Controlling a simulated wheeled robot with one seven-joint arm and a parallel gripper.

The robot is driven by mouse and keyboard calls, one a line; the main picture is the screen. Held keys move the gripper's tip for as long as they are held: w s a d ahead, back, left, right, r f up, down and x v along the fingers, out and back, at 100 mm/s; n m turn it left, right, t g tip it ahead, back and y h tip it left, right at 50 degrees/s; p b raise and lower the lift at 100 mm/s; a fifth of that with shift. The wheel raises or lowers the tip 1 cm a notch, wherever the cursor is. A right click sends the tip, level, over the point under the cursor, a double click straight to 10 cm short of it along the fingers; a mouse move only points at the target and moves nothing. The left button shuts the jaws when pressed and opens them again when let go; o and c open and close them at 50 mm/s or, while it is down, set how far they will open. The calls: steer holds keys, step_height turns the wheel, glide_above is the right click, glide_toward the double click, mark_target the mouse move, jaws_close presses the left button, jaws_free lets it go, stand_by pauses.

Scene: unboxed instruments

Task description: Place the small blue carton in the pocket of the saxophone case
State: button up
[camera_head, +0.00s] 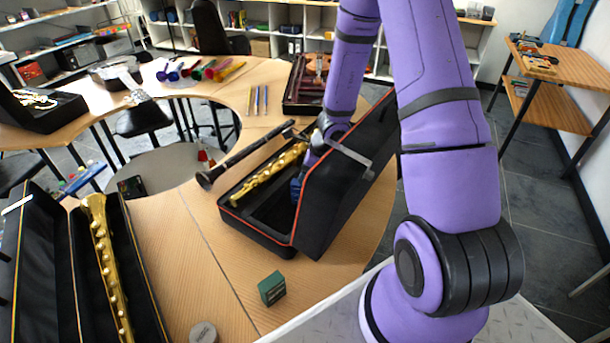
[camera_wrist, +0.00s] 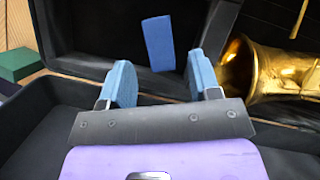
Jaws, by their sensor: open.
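The black saxophone case (camera_head: 258,232) lies open on the wooden table, its lid raised on the right, with a gold saxophone (camera_head: 265,178) along its far side. In the wrist view the small blue carton (camera_wrist: 158,43) rests against the black case interior (camera_wrist: 60,130), just beyond my fingertips. My gripper (camera_wrist: 160,62) is open, its two blue-padded fingers apart on either side of the carton's near end, with a gap showing between. The saxophone's bell (camera_wrist: 262,70) is just right of the fingers. In the head view my arm and the lid partly hide this spot.
A green carton (camera_head: 272,288) stands on the table in front of the case. A dark clarinet-like instrument (camera_head: 245,155) lies just behind the case. Another open case with a gold instrument (camera_head: 108,265) is at the left. Bare table lies left of the case.

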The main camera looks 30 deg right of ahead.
steer(key=s+a+r+n, duration=0.25)
steer(key=r+n, duration=0.25)
steer(key=r, duration=0.4)
steer(key=s+a+r+n+t+y, duration=0.1)
steer(key=a+r+n, duration=0.25)
steer(key=r, duration=0.45)
steer(key=s+a+r+n, duration=0.2)
steer(key=r+n, duration=0.3)
steer(key=r, duration=0.4)
steer(key=s+r+n+h, duration=0.2)
steer(key=s+r+n, duration=0.4)
steer(key=s, duration=0.4)
steer(key=s+r+n+t+h, duration=0.1)
steer(key=s+r+n+h, duration=0.1)
steer(key=s+r+n, duration=0.5)
steer(key=s+d, duration=0.1)
steer(key=s, duration=0.2)
steer(key=shift+s+r, duration=0.2)
steer(key=shift+s, duration=0.05)
